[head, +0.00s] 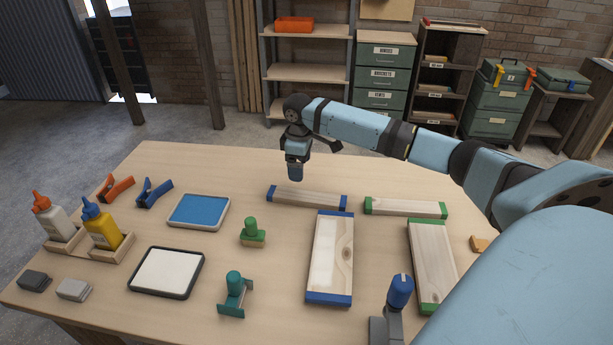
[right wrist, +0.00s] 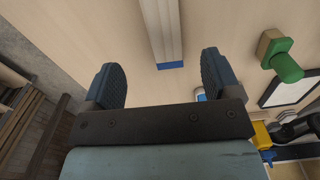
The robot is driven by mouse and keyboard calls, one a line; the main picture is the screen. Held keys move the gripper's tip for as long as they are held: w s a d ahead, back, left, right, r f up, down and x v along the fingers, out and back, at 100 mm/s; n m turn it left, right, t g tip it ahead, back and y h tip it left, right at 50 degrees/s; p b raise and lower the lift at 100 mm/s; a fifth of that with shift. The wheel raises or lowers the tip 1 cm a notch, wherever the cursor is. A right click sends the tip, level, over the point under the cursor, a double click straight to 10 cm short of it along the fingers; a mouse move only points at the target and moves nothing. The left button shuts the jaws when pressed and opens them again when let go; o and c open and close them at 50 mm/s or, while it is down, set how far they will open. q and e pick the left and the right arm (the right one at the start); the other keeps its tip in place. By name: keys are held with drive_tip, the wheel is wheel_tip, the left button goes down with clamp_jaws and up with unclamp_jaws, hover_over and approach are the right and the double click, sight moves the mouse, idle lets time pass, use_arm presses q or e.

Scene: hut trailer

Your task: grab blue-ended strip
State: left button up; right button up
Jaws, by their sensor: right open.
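The blue-ended strip (head: 308,198) is a narrow pale wood bar with a blue cap at each end. It lies flat on the table, left of a green-ended strip (head: 405,207). My right gripper (head: 295,172) is above and just behind the strip's left part, pointing down. In the right wrist view my right gripper (right wrist: 160,78) is open and empty. The strip (right wrist: 161,28) shows beyond and between its fingers, with one blue end (right wrist: 170,65) towards me. The fingers are apart from it. My left gripper does not show.
A wider blue-ended board (head: 331,258) and green-ended board (head: 433,265) lie in front. A green-handled block (head: 252,234), teal-handled tool (head: 235,294) and blue-handled tool (head: 398,296) stand nearby. Blue (head: 199,211) and white (head: 166,271) trays are left. The back of the table is clear.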

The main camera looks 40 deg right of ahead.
hover_over(295, 194)
drive_tip(key=d, duration=0.1)
drive_tip(key=f, duration=0.5)
drive_tip(key=shift+s+f, duration=0.2)
drive_tip(key=shift+s, duration=0.2)
drive_tip(key=shift+w+a+f, duration=0.15)
drive_tip(key=shift+f, duration=0.75)
drive_tip(key=shift+w+a+f, duration=0.1)
drive_tip(key=shift+a+f, duration=0.1)
drive_tip(key=shift+f, duration=0.65)
drive_tip(key=shift+w+a+f, duration=0.15)
drive_tip(key=shift+f, duration=0.75)
drive_tip(key=c, duration=1.1)
